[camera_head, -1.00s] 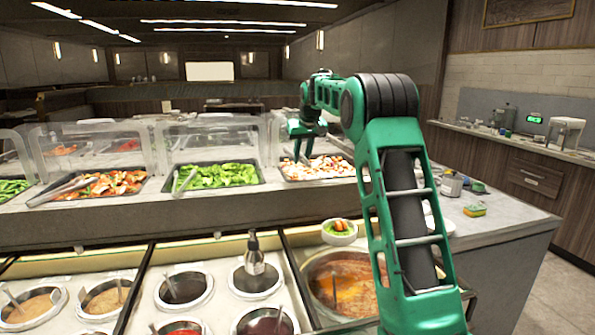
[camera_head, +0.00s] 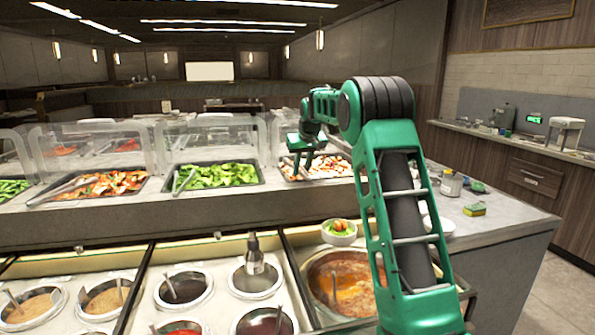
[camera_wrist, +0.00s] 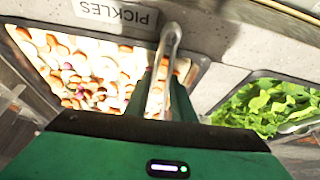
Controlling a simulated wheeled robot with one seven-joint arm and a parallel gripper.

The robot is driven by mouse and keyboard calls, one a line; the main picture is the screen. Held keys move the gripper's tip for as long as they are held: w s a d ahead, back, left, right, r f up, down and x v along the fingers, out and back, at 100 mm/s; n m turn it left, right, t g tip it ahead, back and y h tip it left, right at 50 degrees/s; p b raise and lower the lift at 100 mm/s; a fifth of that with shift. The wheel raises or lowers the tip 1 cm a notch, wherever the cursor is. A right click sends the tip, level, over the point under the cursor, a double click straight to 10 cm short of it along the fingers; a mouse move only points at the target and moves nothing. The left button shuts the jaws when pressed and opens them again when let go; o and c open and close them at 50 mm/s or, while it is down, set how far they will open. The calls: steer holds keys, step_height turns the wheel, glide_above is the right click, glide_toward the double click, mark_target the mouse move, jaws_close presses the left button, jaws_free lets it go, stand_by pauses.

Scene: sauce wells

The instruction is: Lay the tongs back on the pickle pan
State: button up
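The pickle pan (camera_head: 330,180) sits on the upper counter at centre right and holds white, orange and purple pieces. In the wrist view the pan's contents (camera_wrist: 90,70) fill the left part, beside an upside-down PICKLES label (camera_wrist: 115,14). My gripper (camera_head: 301,172) points down over the pan's left part. The metal tongs (camera_wrist: 171,38) run between its two fingers, which look closed on them. One end of the tongs reaches over the pan's edge towards the label. Their other end is hidden by my gripper. Whether the tongs touch the pan is unclear.
Clear guards (camera_head: 210,140) rise behind the pans. A small bowl (camera_head: 339,233) and a soup well (camera_head: 345,285) are in front. Sponges and jars stand to the right.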

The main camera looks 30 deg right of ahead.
steer(key=shift+f, duration=0.3)
steer(key=o, duration=0.6)
steer(key=shift+c, duration=0.2)
steer(key=shift+r, duration=0.15)
steer(key=shift+r, duration=0.3)
steer(key=v, duration=1.2)
steer(key=s+a+f+m+g, duration=0.1)
steer(key=s+a+f, duration=0.3)
steer(key=s, duration=1.3)
steer(key=s+a+f+m+g+y, duration=0.1)
steer(key=s+a+f, duration=0.3)
steer(key=s+f, duration=0.6)
steer(key=s+a+f+m+g, duration=0.1)
steer(key=s+a+f+g, duration=0.2)
steer(key=s, duration=2.3)
step_height(320, 180, down, 4)
steer(key=shift+a+r+m, duration=0.1)
steer(key=shift+a+m, duration=0.3)
steer(key=shift+a, duration=0.25)
